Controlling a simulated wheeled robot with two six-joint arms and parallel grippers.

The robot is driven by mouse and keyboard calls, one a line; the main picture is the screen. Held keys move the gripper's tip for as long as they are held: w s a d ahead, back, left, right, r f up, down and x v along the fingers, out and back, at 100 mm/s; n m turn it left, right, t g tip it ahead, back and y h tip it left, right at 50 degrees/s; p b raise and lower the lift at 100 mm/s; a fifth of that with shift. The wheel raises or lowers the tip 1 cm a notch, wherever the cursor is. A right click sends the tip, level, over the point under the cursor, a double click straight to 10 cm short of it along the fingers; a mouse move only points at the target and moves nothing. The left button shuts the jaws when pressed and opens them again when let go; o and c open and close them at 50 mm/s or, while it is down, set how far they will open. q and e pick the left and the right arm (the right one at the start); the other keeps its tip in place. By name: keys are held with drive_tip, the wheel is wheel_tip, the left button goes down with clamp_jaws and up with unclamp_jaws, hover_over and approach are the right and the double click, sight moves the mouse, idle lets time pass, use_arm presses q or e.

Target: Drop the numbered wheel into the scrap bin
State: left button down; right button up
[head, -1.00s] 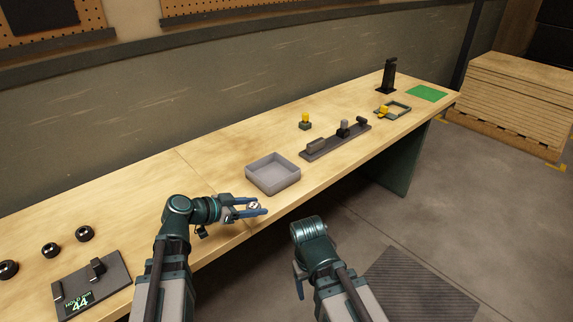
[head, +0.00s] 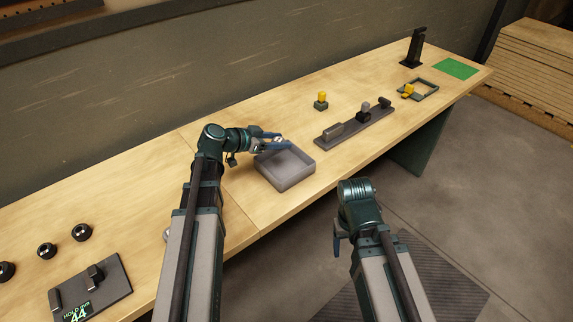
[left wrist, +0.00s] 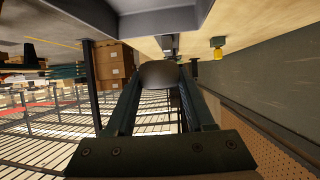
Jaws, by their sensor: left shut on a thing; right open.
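The numbered wheel (head: 278,139) is a small pale round part between the blue fingertips of my left gripper (head: 274,142). In the left wrist view it is a grey, blurred round shape (left wrist: 159,75) between the fingers; no number is readable. My left gripper is shut on it, over the back left edge of the grey open scrap bin (head: 287,182). The bin looks empty in the part that shows; the gripper hides its back left corner. My right gripper (head: 338,240) is open and empty, in front of the bench.
A dark fixture rail (head: 350,130) and a yellow-topped block (head: 321,101) are right of the bin. A green mat (head: 456,69) and black stand (head: 413,50) are at the far end. Several black wheels (head: 47,250) and a display plate (head: 103,285) are at left.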

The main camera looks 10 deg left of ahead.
use_arm(q)
drive_tip(key=shift+f+b, duration=2.95)
drive_tip(key=shift+f, duration=0.1)
drive_tip(key=shift+r, duration=0.1)
drive_tip(key=shift+c, duration=0.9)
unclamp_jaws()
drive_tip(key=p+v, duration=0.6)
drive_tip(key=v, duration=0.8)
